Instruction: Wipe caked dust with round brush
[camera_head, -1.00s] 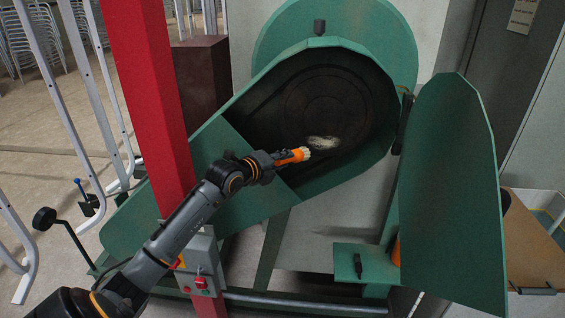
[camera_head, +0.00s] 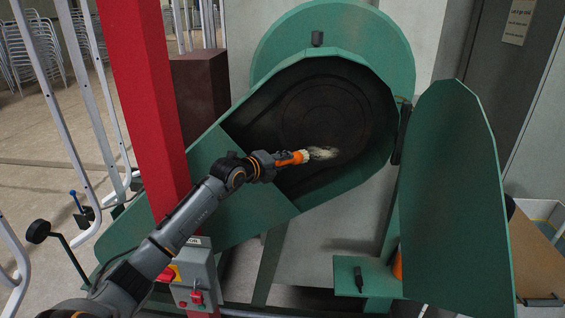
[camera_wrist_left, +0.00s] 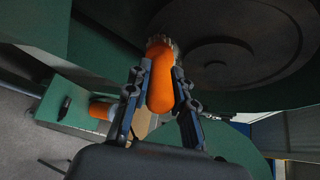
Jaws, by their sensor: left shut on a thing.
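My left gripper (camera_head: 268,165) is shut on the orange handle of the round brush (camera_head: 290,159). The brush also shows between the fingers in the left wrist view (camera_wrist_left: 161,85). Its pale bristles point right, at the left edge of the caked dust (camera_head: 324,153). The dust is a pale patch inside the dark recess of the green machine housing (camera_head: 222,140). In the head view bristles and dust overlap; I cannot tell for sure whether they touch. In the wrist view the bristle end is near the dark round surface (camera_wrist_left: 240,60), and the dust is not clearly seen. My right gripper is not in view.
A red post (camera_head: 150,100) stands left of the recess, close beside my left arm. A grey switch box (camera_head: 196,275) sits low by it. The open green cover (camera_head: 455,200) stands at the right. A dark brown block (camera_head: 200,95) is behind the post.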

